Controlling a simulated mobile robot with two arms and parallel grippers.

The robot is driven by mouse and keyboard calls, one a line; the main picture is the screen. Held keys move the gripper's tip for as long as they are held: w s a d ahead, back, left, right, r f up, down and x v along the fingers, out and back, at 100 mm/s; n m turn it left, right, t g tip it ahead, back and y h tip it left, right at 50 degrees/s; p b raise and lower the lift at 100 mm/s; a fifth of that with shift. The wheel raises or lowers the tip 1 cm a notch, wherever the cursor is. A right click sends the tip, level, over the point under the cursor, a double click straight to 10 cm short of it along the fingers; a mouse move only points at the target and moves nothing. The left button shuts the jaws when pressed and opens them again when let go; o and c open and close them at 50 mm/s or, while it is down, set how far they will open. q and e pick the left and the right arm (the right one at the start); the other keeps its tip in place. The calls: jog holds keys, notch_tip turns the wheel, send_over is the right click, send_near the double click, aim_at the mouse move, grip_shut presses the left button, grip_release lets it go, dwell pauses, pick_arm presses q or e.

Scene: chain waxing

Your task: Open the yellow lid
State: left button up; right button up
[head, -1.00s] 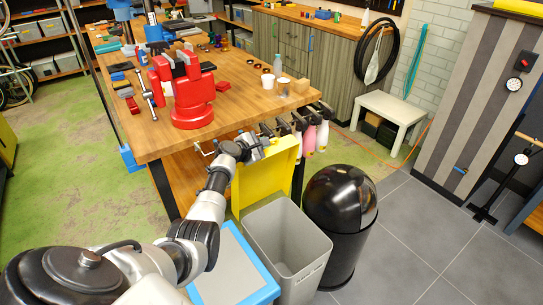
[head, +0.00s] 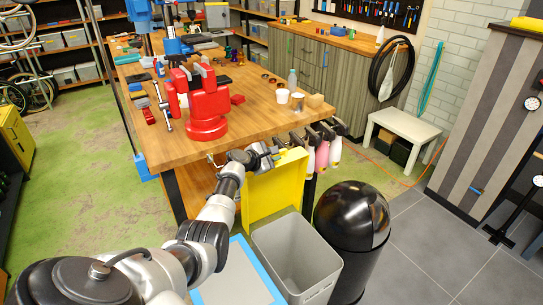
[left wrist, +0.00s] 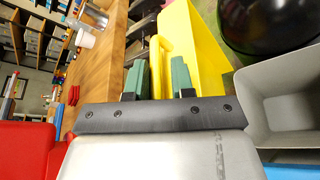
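The yellow lid (head: 275,190) stands upright, swung open at the back of the grey bin (head: 296,262). The open bin looks empty. My left gripper (head: 273,158) is at the lid's top left edge. In the left wrist view my left gripper (left wrist: 158,78) has its two green fingers apart. My right gripper is out of view.
A black dome-topped bin (head: 350,225) stands close on the right. The wooden workbench (head: 245,120) with a red vise (head: 207,112) is behind the lid. Bottles (head: 322,156) hang at the bench's end. A blue-rimmed bin (head: 240,272) is on the left.

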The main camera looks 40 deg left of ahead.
pick_arm(q)
jog(key=shift+s, duration=0.1)
jog(key=shift+s+r, duration=0.1)
jog(key=shift+s, duration=0.15)
jog(key=p+v, duration=0.2)
jog(key=v, duration=0.8)
